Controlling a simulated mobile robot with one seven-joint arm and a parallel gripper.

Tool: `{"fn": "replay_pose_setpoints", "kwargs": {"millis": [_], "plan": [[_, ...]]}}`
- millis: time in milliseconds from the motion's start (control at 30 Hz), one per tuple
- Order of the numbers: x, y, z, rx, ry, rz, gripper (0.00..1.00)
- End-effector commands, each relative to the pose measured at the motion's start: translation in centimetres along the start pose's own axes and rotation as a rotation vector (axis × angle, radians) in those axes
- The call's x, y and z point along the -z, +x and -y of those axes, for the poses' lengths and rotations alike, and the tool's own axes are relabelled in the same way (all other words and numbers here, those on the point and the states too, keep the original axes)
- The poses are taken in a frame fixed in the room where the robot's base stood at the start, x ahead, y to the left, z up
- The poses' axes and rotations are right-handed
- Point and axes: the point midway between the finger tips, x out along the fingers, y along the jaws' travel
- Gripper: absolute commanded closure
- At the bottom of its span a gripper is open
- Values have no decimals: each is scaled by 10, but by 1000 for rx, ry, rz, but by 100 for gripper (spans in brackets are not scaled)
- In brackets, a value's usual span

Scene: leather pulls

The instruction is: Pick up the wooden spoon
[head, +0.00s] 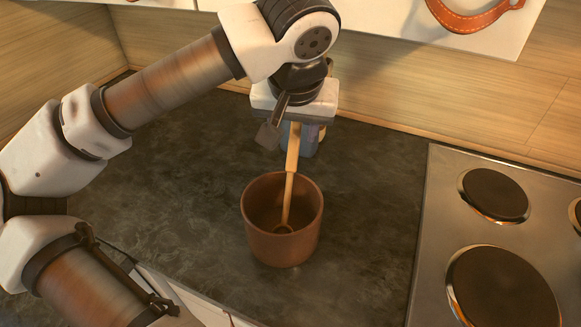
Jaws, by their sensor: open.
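The wooden spoon (290,185) leans in a brown pot (283,245), its bowl end at the bottom and its handle rising above the rim toward my gripper. My gripper (294,137) is above and behind the pot, fingers apart. In the picture, the top of the handle lies between the fingers and ends at the gripper's body. I cannot tell whether any finger touches it. A bluish thing partly shows behind the handle and is mostly hidden by the gripper.
The pot stands on a dark stone counter (180,185). A steel cooktop (430,225) with round black plates (495,195) is at right. Wall cabinets with a leather pull (470,17) hang above the wooden backsplash (500,95). The counter left of the pot is clear.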

Motion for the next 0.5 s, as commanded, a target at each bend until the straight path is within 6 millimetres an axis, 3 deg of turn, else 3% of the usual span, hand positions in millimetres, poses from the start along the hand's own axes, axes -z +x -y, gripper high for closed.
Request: {"fn": "replay_pose_setpoints", "kwargs": {"millis": [267, 500], "plan": [[-1, 21, -2, -2, 1, 2, 56], [-2, 56, -4, -4, 1, 1, 56]]}}
